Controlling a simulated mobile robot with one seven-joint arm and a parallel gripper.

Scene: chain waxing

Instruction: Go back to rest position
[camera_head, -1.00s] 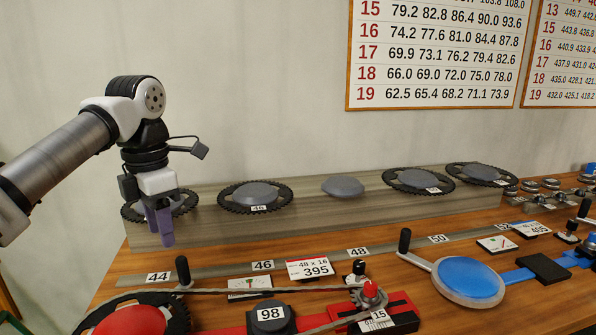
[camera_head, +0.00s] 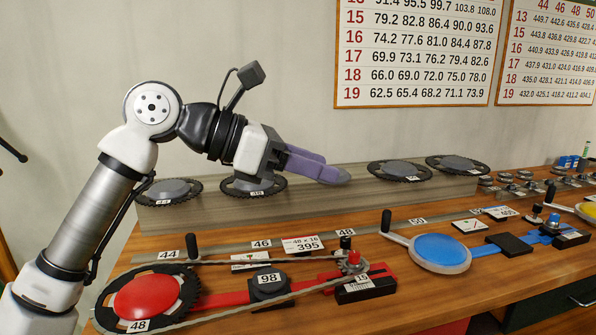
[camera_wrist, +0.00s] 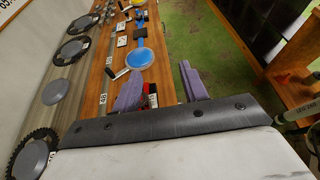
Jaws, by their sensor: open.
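My gripper (camera_head: 322,168) is held above the workbench in the head view, in front of the grey shelf. Its purple fingers point to the right and it holds nothing. In the wrist view the two purple fingers (camera_wrist: 160,92) stand apart with a clear gap between them. My arm reaches up from the lower left of the head view and bends over at the elbow. Part of the shelf and the spot behind the fingers are hidden by the gripper.
Several black chainrings, one of them (camera_head: 400,171), lie on the grey shelf (camera_head: 230,213). On the wooden bench (camera_head: 400,308) stand a red chain rig (camera_head: 147,298) and a blue rig (camera_head: 440,250). Number charts (camera_head: 418,55) hang on the wall. The air above the bench's right side is clear.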

